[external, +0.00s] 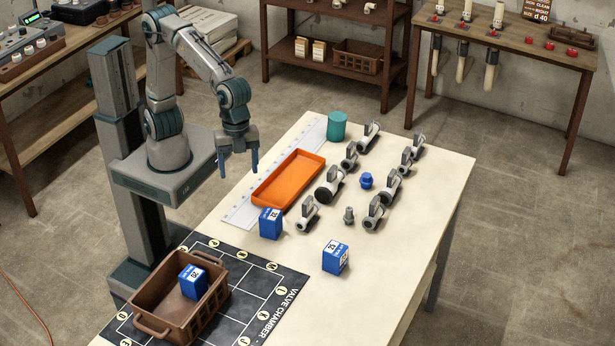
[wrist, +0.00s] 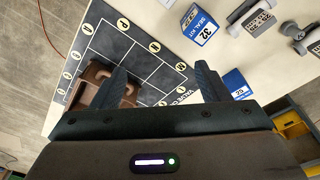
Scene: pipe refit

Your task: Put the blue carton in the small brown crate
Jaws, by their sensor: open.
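The small brown crate (external: 150,290) stands on the dark mat at the near left of the table, with a blue carton (external: 193,282) inside it. A second blue carton (external: 270,223) stands beside the near end of the orange tray. A third blue carton (external: 335,257) stands farther right, near the table's middle. My gripper (external: 239,165) is open and empty, pointing down above the table's left side, apart from all cartons. In the wrist view, the crate (wrist: 88,85) is partly hidden by a finger, and two blue cartons (wrist: 197,30) show, one partly covered by my gripper (wrist: 162,82).
The orange tray (external: 290,178) is empty, on a white strip. Several grey valves (external: 330,183), a blue fitting (external: 366,180) and a teal cylinder (external: 336,126) stand behind and right of the cartons. The dark mat (external: 265,293) has free room right of the crate.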

